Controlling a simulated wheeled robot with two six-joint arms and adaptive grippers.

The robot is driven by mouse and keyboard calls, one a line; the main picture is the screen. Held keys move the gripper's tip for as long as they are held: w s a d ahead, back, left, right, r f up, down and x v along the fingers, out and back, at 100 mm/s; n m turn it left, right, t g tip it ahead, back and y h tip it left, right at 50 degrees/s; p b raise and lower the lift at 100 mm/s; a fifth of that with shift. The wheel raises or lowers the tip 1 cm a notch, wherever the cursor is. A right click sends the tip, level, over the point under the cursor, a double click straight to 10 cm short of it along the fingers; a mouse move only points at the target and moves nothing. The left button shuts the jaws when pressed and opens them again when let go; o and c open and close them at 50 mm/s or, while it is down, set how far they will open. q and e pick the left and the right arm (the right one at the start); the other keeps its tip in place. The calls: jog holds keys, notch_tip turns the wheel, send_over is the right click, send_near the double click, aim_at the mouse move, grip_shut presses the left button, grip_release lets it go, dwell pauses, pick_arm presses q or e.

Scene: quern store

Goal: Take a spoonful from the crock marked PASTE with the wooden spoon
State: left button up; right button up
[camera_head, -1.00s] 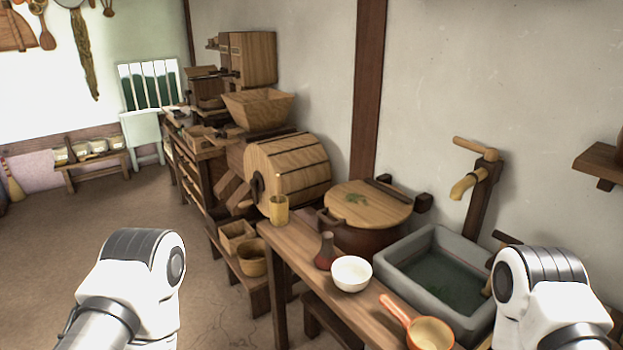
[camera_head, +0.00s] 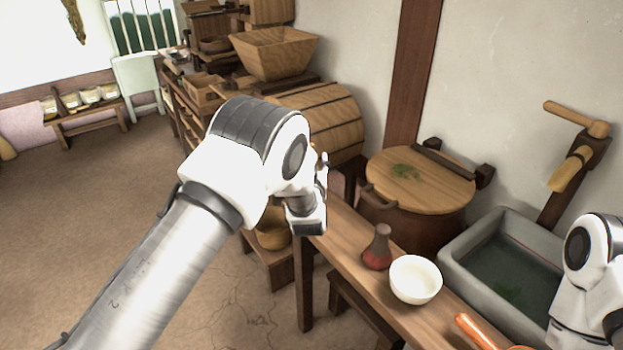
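I cannot make out a wooden spoon. My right arm shows at the right edge; its gripper is out of view.
A red-brown flask (camera_head: 377,250) and a white bowl (camera_head: 415,280) stand on the counter. An orange handle (camera_head: 475,330) is at the bottom. Behind are a lidded tub (camera_head: 425,190), a stone basin (camera_head: 455,272) and a wooden tap (camera_head: 572,170). The floor at left is clear.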

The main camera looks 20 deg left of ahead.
pick_arm(q)
jog(key=x, duration=0.5)
jog(key=shift+w+a+f+p, duration=0.15)
jog(key=shift+w+a+p, duration=0.05)
jog(key=shift+a+p, duration=0.15)
grip_shut()
